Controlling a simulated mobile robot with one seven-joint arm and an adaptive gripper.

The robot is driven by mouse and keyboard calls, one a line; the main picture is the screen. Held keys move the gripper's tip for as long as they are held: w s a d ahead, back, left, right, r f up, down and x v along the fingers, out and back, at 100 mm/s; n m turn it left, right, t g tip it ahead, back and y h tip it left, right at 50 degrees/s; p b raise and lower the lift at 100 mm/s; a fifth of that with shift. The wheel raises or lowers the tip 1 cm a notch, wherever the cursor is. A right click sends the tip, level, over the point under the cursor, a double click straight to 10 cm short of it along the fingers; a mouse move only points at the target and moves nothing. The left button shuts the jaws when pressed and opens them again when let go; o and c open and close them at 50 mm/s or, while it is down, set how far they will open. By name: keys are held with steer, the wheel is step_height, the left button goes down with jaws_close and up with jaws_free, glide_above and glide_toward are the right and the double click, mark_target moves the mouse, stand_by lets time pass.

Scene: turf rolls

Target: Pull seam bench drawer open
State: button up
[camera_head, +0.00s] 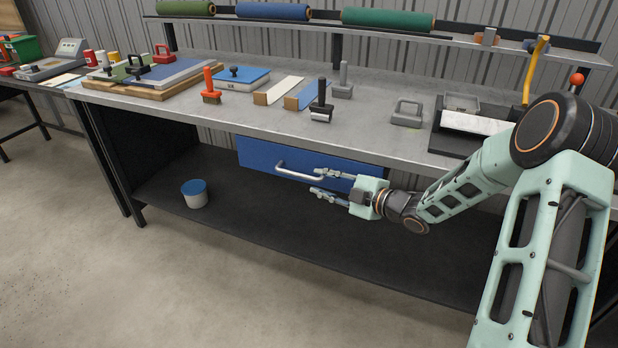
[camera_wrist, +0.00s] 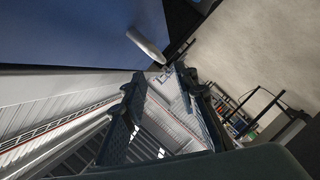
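The seam bench drawer (camera_head: 256,156) is blue-fronted and hangs under the grey bench top (camera_head: 190,112). Its front looks flush with the bench edge, and I cannot tell whether it is fully closed. A pale bar handle (camera_head: 298,175) runs across the drawer front. My gripper (camera_head: 325,182) is open and empty at the right end of the handle, with its fingers pointing left. In the wrist view, the handle (camera_wrist: 147,45) lies beyond the two spread fingertips (camera_wrist: 158,85), against the blue drawer front (camera_wrist: 70,30). No contact with the handle is visible.
Hand tools, pads and a black tray (camera_head: 470,130) crowd the bench top. Rolls (camera_head: 388,20) lie on the rack above. The concrete floor (camera_head: 90,270) in front is clear.

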mark_target(299, 175)
steer(key=b+x, duration=0.2)
steer(key=x, duration=0.9)
steer(key=shift+s, duration=0.1)
jaws_close()
